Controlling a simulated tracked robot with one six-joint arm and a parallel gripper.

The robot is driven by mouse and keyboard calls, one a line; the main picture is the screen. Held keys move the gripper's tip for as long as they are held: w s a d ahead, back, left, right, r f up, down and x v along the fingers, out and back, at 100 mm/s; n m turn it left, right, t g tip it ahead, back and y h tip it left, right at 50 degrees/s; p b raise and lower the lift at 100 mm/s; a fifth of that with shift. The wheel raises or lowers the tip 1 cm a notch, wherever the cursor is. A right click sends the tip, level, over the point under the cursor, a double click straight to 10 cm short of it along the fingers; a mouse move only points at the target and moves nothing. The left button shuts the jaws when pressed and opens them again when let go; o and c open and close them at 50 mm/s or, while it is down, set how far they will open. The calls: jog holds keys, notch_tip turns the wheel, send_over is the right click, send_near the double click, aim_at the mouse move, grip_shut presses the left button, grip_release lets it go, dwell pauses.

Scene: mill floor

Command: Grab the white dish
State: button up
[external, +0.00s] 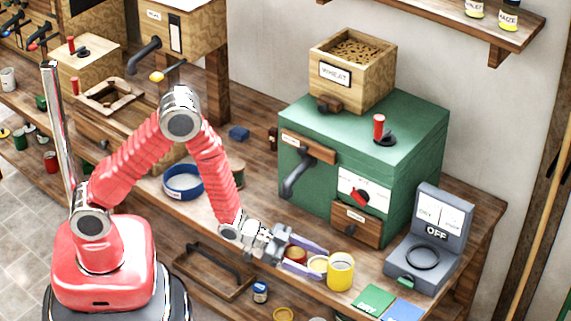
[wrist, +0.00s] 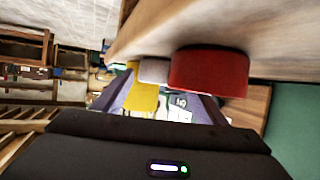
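The white dish (external: 318,264) is a small pale round dish on the bench, partly hidden by my fingers and the yellow cup. It also shows in the wrist view (wrist: 154,71), between a red dish and the yellow cup. My gripper (external: 322,262) reaches low over the bench from the left, its purple fingers spread apart. In the external view the white dish appears between or just beyond the fingers; I cannot tell if either finger touches it. The gripper (wrist: 160,102) also shows open in the wrist view.
A yellow cup (external: 341,272) stands close right of the white dish. A red dish (wrist: 208,72) is close on its other side. The green mill (external: 317,178) stands behind, a grey switch box (external: 424,250) to the right. Green and blue cards (external: 374,299) lie near the front edge.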

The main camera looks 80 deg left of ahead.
jog(key=c, duration=0.9)
jog(key=shift+r, duration=0.15)
notch_tip(320, 180, up, 18)
jog(key=shift+f, duration=0.15)
dwell(0.4)
dwell(0.5)
